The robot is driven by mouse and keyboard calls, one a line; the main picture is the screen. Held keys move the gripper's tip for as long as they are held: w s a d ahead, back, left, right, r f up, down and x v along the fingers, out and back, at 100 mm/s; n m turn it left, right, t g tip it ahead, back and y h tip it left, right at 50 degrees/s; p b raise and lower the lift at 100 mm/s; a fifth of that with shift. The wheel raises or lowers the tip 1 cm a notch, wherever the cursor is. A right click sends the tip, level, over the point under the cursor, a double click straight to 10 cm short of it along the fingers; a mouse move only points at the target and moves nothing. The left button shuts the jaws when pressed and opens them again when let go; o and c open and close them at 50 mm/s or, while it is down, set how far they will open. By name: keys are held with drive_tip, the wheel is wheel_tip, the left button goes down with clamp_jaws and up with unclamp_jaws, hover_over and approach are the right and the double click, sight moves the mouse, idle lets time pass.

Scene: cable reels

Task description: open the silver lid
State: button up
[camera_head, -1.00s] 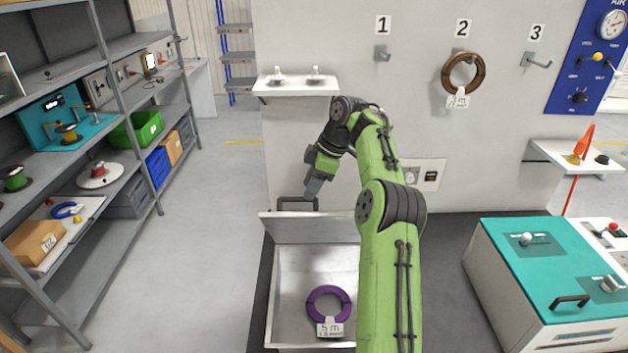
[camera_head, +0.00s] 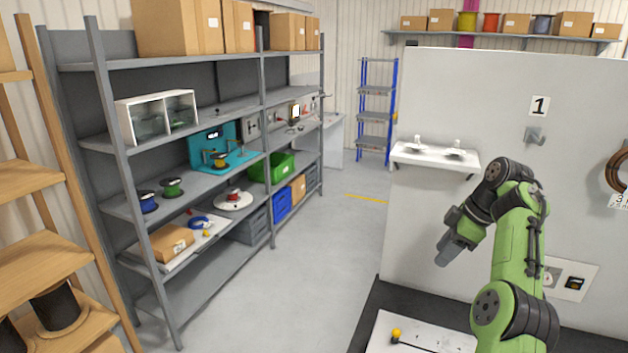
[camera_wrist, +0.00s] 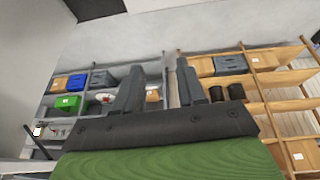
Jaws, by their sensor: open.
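My gripper (camera_head: 447,258) hangs in front of the white partition wall, pointing down and left, with nothing seen between its fingers. In the wrist view its two dark fingers (camera_wrist: 158,75) stand apart and the space between them is empty. At the bottom edge of the head view a flat pale panel (camera_head: 385,322) shows on a dark mat, with a yellow knob (camera_head: 397,333) on a dark rod. I cannot tell whether this panel is the silver lid. The open box and the purple coil are not seen now.
A grey shelf rack (camera_head: 270,190) with bins and reels stands at left. A wooden rack (camera_head: 40,190) is at far left. A white wall ledge (camera_head: 432,158) is behind my arm. The grey floor (camera_head: 300,290) between rack and wall is clear.

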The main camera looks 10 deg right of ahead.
drive_tip(key=a+r+m+h+b, duration=0.15)
drive_tip(key=a+r, duration=0.25)
drive_tip(key=a, duration=0.8)
drive_tip(key=s+a+m+h+b, duration=0.2)
drive_tip(key=s+a+m+b, duration=0.1)
drive_tip(key=s+a, duration=0.65)
drive_tip(key=s+a+f+m+t+b, duration=0.1)
drive_tip(key=s+f+m+b, duration=0.1)
drive_tip(key=s+f, duration=0.5)
drive_tip(key=s+a+f+m+t+b, duration=0.1)
drive_tip(key=s+f+m, duration=0.3)
drive_tip(key=s, duration=0.9)
wheel_tip(320, 180, down, 4)
drive_tip(key=shift+s+a+r+m+t+b, duration=0.1)
drive_tip(key=shift+s+a+m+t+b, duration=0.25)
drive_tip(key=shift+a+b, duration=0.25)
